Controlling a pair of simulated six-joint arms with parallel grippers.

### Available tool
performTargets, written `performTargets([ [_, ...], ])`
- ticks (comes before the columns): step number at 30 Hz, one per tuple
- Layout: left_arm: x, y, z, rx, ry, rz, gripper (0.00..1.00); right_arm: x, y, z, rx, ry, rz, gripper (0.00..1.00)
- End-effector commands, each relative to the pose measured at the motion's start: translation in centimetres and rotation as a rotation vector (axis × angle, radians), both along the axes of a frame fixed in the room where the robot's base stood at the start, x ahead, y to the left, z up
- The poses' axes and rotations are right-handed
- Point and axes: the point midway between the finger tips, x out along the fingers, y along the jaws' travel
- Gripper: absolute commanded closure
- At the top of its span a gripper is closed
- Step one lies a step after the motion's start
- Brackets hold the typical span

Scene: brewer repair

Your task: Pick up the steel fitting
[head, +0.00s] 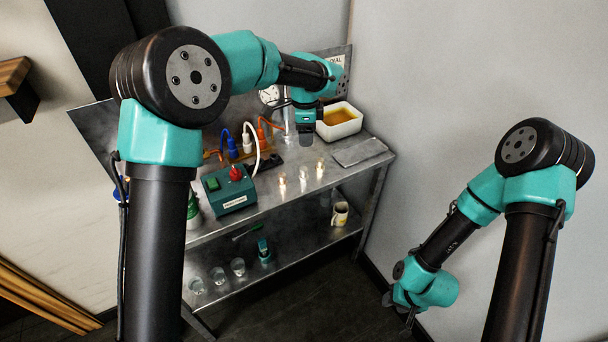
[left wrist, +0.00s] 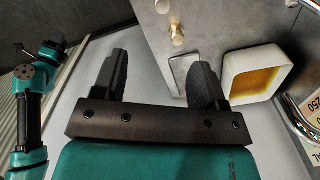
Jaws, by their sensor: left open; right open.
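Three small upright fittings stand in a row on the steel bench top: a left one (head: 282,181), a middle one (head: 303,173) and a right one (head: 320,166). They are too small to tell surely which is the steel fitting. Two fittings show at the top of the left wrist view, a pale one (left wrist: 162,6) and a brassy one (left wrist: 177,34). My left gripper (head: 306,138) is above the back of the bench, beyond the fittings. Its jaws (left wrist: 160,80) are open with nothing between them. My right gripper (head: 408,315) hangs low at the right, away from the bench.
A white tub of amber liquid (head: 340,123) stands at the back right, near a flat grey plate (head: 358,151). A teal switch box (head: 229,192) is left of the fittings, with coloured hoses (head: 250,140) behind. The lower shelf holds glasses (head: 238,266) and a mug (head: 340,213).

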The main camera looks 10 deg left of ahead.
Motion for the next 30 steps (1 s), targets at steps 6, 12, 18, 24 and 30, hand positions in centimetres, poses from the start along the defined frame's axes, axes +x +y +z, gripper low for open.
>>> performTargets([
  [6,0.0,0.6,0.7,0.015,0.009,-0.010,0.34,0.0,0.0,0.0,0.000,0.000,0.000,0.57],
  [12,0.0,0.5,0.5,0.015,0.009,-0.009,0.34,0.0,0.0,0.0,0.000,0.000,0.000,0.57],
  [18,0.0,0.5,-1.2,0.016,0.011,-0.010,0.34,0.0,0.0,0.0,0.000,0.000,0.000,0.57],
  [24,0.0,0.6,-4.6,0.016,0.012,-0.008,0.34,0.0,0.0,0.0,0.000,0.000,0.000,0.57],
  [30,0.0,0.5,-8.0,0.016,0.011,-0.010,0.34,0.0,0.0,0.0,0.000,0.000,0.000,0.57],
])
